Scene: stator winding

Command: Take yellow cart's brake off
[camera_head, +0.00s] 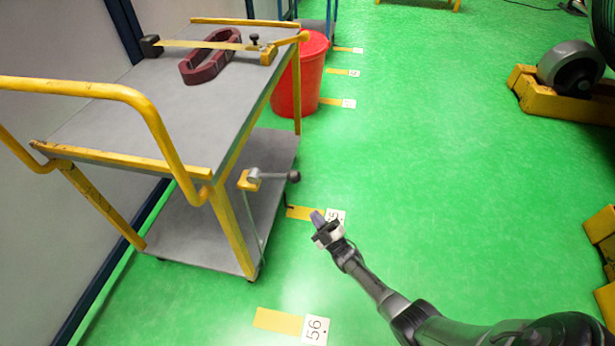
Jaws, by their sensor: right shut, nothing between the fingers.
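The yellow cart (233,160) stands at the left, with a yellow frame, a grey top and a grey lower shelf. A brake lever with a dark round knob (293,176) sticks out from a small yellow bracket (247,181) on the cart's near right side. My right gripper (318,219) is shut and empty. It is over the green floor, to the right of and below the lever knob in the picture, apart from it. My left gripper is not in view.
A dark red oval coil (205,66) lies on the cart top. A red bin (309,80) stands behind the cart. A floor marker numbered 56 (315,329) lies in front. Yellow equipment (545,98) stands at the right. The green floor between is clear.

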